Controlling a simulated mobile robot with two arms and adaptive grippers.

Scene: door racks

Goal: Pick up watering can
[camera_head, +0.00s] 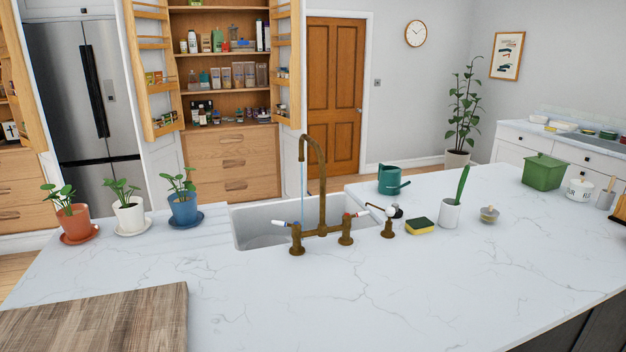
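A dark green watering can (390,180) stands upright on the white marble counter, behind and to the right of the brass tap (322,188). Its spout points right and its handle is on the left. Nothing is touching it from above. Neither of my grippers shows in the head view.
Water runs from the tap into the white sink (262,222). A yellow sponge (420,226), a white cup with a green brush (450,213) and a small bowl (489,214) stand right of the tap. Three potted plants line the left; a wooden board (100,318) lies front left. The front middle is clear.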

